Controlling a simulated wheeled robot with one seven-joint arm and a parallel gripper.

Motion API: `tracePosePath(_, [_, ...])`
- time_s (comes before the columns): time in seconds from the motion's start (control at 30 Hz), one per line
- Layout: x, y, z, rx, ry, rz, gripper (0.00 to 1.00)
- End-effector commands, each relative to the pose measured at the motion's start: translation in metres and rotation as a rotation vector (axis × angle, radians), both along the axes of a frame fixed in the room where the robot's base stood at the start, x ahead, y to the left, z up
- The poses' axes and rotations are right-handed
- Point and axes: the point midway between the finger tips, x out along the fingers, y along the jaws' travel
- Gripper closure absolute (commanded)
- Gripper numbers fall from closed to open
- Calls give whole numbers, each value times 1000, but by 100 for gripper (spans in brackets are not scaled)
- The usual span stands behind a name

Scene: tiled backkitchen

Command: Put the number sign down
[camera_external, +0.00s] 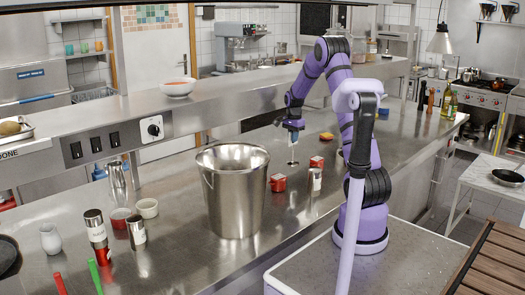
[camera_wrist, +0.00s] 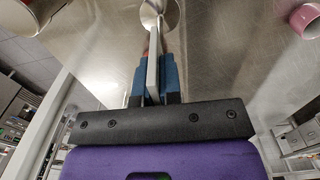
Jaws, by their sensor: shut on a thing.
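The number sign (camera_external: 293,150) is upright under my gripper (camera_external: 292,125), above the steel counter, with a thin stem and a small round base. In the wrist view its pale plate (camera_wrist: 152,78) is held edge-on between the blue fingers of my gripper (camera_wrist: 153,75). Its shiny round base (camera_wrist: 168,14) shows at the top of that view. My gripper is shut on the sign and points down. I cannot tell whether the base touches the counter. The sign's printed face is hidden.
A large steel bucket (camera_external: 232,205) stands left of the sign. Red containers (camera_external: 278,183) (camera_external: 317,162), a metal shaker (camera_external: 314,181) and a yellow-red item (camera_external: 326,136) are nearby. A pink cup (camera_wrist: 306,19) shows at the wrist view's right. A raised shelf (camera_external: 80,112) runs behind.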

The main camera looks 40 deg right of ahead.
Motion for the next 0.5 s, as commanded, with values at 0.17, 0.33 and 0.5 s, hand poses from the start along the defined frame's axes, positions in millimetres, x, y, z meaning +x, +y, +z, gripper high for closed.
tracePosePath(0.17, [0,-1,-24,0,0,-2,100])
tracePosePath(0.33, [0,0,-34,1,1,-2,100])
tracePosePath(0.5, [0,0,-56,1,2,-2,100])
